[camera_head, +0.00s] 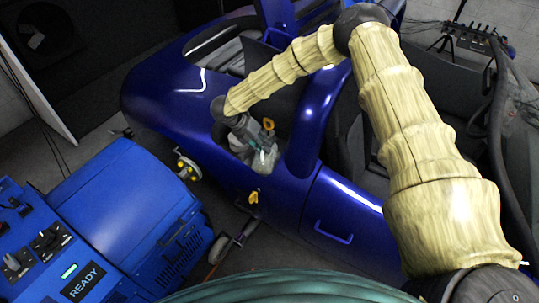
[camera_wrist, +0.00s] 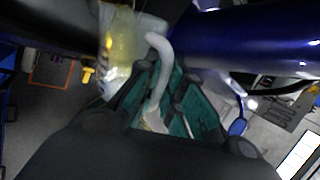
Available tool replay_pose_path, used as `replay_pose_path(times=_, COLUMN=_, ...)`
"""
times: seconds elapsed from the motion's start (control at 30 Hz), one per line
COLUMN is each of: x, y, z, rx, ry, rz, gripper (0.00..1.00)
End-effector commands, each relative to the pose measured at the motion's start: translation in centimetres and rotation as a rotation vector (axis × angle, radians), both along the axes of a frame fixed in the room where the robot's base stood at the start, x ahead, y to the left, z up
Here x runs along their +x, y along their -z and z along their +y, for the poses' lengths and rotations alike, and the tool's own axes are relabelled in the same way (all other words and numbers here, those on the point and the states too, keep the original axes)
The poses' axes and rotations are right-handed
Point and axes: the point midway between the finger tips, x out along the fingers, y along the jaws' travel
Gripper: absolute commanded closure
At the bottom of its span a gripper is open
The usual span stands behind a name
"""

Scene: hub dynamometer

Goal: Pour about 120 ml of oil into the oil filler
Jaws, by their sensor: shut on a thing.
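My gripper (camera_head: 258,143) is shut on the handle of a translucent jug (camera_head: 267,164), beside the dark opening in the blue car body. In the wrist view the gripper's teal-padded fingers (camera_wrist: 168,105) close around the pale curved handle. The jug (camera_wrist: 128,40) holds yellowish liquid and has markings on its side. Its rim is partly cut off by the picture's top edge, and my arm hides part of the jug in the head view. I cannot make out the oil filler for certain. I see no stream of oil.
The blue car (camera_head: 335,205) surrounds the jug closely at the right. Yellow handle-like parts show above the jug (camera_head: 268,124) and below it (camera_head: 253,197). A blue machine with a READY display (camera_head: 82,284) stands at the lower left. Grey floor lies between it and the car.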

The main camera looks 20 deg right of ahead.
Motion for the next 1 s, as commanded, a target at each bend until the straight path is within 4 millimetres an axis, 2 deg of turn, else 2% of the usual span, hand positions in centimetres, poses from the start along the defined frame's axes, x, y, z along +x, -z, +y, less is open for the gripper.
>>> replay_pose_path(times=0.2, x=-2.5, y=1.5, z=1.8, rx=-0.082, ry=-0.009, rz=-0.126, gripper=1.0)
replay_pose_path(times=0.37, x=-3.7, y=3.2, z=2.6, rx=-0.17, ry=-0.01, rz=-0.258, gripper=1.0)
replay_pose_path(times=0.5, x=-4.1, y=2.8, z=2.8, rx=-0.219, ry=-0.005, rz=-0.338, gripper=1.0)
replay_pose_path(times=0.73, x=-4.5, y=2.8, z=3.1, rx=-0.246, ry=-0.004, rz=-0.377, gripper=1.0)
replay_pose_path(times=1.0, x=-5.0, y=1.9, z=3.3, rx=-0.298, ry=-0.002, rz=-0.458, gripper=1.0)
